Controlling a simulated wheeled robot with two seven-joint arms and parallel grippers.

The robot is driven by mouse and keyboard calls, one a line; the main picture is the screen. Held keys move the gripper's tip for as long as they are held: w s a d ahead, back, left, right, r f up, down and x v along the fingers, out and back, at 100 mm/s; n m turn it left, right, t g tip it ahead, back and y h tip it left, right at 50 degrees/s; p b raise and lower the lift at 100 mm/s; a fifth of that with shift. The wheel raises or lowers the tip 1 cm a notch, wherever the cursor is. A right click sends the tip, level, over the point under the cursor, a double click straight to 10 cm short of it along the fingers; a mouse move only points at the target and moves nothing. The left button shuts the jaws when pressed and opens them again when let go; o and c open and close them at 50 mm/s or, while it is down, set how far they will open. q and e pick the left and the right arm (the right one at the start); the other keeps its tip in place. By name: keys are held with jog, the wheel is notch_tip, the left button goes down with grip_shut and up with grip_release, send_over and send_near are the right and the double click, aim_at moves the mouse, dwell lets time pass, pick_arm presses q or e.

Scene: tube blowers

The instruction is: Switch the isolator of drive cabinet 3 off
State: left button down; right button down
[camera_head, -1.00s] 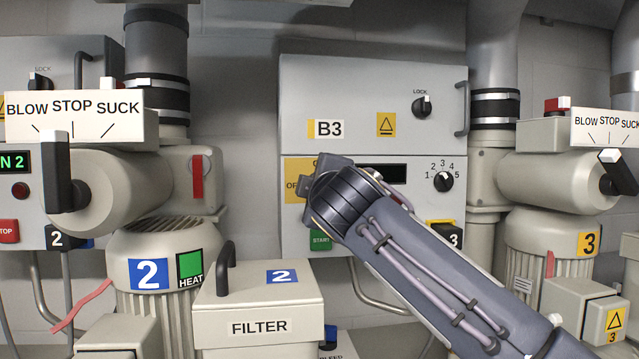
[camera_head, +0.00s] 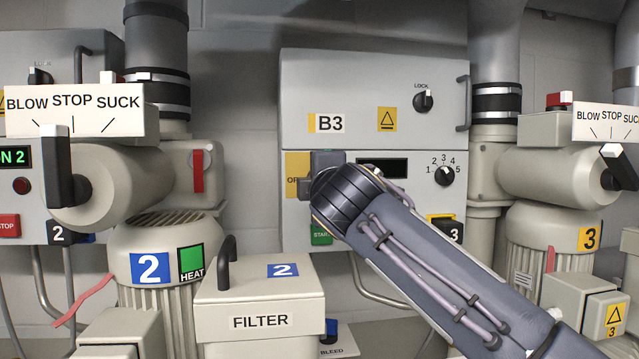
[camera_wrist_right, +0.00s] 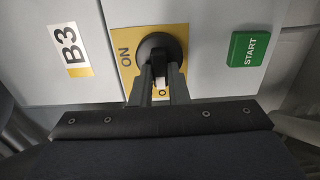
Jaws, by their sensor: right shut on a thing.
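Drive cabinet 3 (camera_head: 365,75), marked B3, is the grey box in the middle of the head view. Its isolator has a yellow plate (camera_head: 295,165) at the lower left, mostly behind my right gripper (camera_head: 308,186). In the right wrist view the isolator's round black knob (camera_wrist_right: 157,44) shows, with ON beside it. My right gripper (camera_wrist_right: 162,78) is shut on the knob's handle (camera_wrist_right: 159,68). The handle's pale tip points away from ON, toward the partly hidden O lettering on the OFF side. My left gripper is not in view.
The green START button (camera_wrist_right: 249,48) is close beside the isolator, and a LOCK knob (camera_head: 423,100) and a numbered dial (camera_head: 445,175) are on the same cabinet. The FILTER box (camera_head: 260,290) and blower 2 (camera_head: 165,250) stand at the left, blower 3 (camera_head: 555,235) at the right.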

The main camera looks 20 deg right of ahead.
jog(key=c, duration=1.4)
grip_release()
jog(key=b+v, duration=0.3)
jog(key=v, duration=0.4)
jog(key=shift+s, duration=0.35)
